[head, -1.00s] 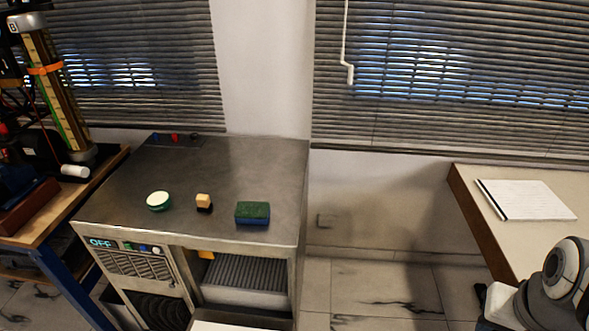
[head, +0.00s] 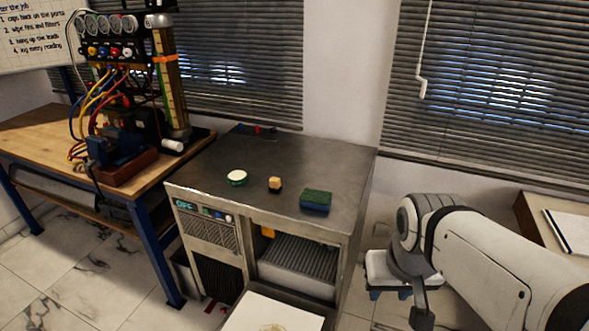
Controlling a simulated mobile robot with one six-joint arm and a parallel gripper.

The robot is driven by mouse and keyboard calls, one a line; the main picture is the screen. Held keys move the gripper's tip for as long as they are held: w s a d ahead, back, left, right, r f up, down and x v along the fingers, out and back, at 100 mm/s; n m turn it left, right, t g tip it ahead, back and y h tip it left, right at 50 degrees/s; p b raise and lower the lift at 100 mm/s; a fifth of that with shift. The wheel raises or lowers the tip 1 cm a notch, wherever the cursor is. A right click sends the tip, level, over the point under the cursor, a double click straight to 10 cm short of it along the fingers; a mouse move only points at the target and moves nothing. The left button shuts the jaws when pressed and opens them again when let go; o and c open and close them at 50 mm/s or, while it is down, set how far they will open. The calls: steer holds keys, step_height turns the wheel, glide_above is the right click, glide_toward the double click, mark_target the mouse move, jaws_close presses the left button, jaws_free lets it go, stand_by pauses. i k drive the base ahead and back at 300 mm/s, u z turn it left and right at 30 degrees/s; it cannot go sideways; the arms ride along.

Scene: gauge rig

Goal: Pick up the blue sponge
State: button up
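The blue sponge (head: 316,201) has a green top and blue lower part. It lies flat near the front right of the grey metal cabinet top (head: 290,160). My arm comes in from the right edge of the head view, with its wrist to the right of the cabinet, apart from the sponge. The end of my arm, with my gripper (head: 420,318), points down near the bottom edge; its fingers are not clear enough to tell open from shut.
A small tan and black block (head: 275,185) and a round green-rimmed tin (head: 237,178) stand left of the sponge. A wooden bench (head: 40,125) with gauges and cables is at left. A desk with paper (head: 570,230) is behind my arm.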

mark_target(312, 199)
steer(key=i, duration=1)
steer(key=u, duration=0.05)
